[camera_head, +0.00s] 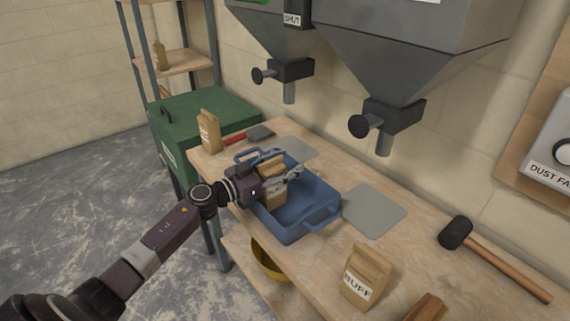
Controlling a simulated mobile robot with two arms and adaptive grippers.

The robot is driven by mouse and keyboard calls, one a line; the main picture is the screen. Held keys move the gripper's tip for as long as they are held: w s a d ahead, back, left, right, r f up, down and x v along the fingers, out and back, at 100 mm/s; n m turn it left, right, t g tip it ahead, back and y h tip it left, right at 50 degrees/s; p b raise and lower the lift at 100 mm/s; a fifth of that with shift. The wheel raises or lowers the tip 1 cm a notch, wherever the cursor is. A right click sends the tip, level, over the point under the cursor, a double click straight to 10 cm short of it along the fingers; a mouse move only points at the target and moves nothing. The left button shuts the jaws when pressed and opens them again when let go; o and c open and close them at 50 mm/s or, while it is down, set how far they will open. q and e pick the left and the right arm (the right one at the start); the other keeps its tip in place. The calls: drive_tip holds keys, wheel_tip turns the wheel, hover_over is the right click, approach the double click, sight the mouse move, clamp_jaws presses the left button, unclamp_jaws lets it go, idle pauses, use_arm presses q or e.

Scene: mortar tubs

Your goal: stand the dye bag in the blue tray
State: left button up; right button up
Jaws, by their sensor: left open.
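The blue tray (297,233) sits on the wooden bench, with raised handles at its ends. A brown paper dye bag (275,193) with a pale label stands upright inside the tray near its left end. My left gripper (290,174) is open at this bag, its fingers reaching over the tray beside the bag's upper part. The gripper hides part of the bag, and I cannot tell whether the fingers touch it. The label's words are too small to read. My right gripper is not in view.
A bag labelled BUFF (367,277) stands at the bench front, another bag (209,132) at the far left end. A trowel (257,133), grey plate (374,211) and mallet (457,233) lie around the tray. Hopper spouts (384,143) hang above the bench's back.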

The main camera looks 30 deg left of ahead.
use_arm(q)
drive_tip(key=shift+s+a, duration=0.2)
drive_tip(key=shift+s, duration=0.25)
drive_tip(key=p+v, duration=0.3)
drive_tip(key=v, duration=0.8)
